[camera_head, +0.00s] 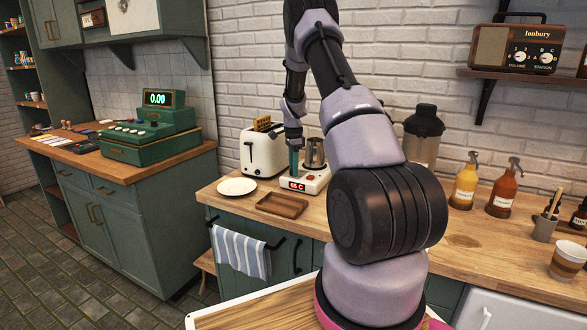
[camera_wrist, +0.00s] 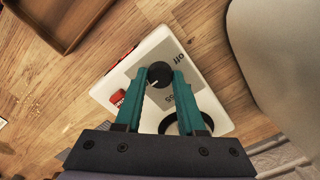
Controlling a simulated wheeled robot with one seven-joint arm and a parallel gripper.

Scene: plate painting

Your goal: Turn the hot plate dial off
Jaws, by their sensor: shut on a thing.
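The hot plate (camera_head: 308,184) is a small white unit on the wooden counter, with a red-lit display that appears to read 65 C. In the wrist view, its black round dial (camera_wrist: 158,71) sits on a grey panel with "Off" printed on one side and a number on the other. My gripper (camera_head: 294,168) points down over the hot plate. Its teal fingers (camera_wrist: 161,78) are shut on the dial, one on each side. A metal pot (camera_head: 314,154) stands on the plate's heating area. The dial is hidden in the head view.
A white toaster (camera_head: 264,152) with toast stands close to the hot plate. A brown wooden tray (camera_head: 282,206) and a white dish (camera_head: 237,187) lie in front. A dark lidded container (camera_head: 421,140) and bottles (camera_head: 466,182) stand right of my arm.

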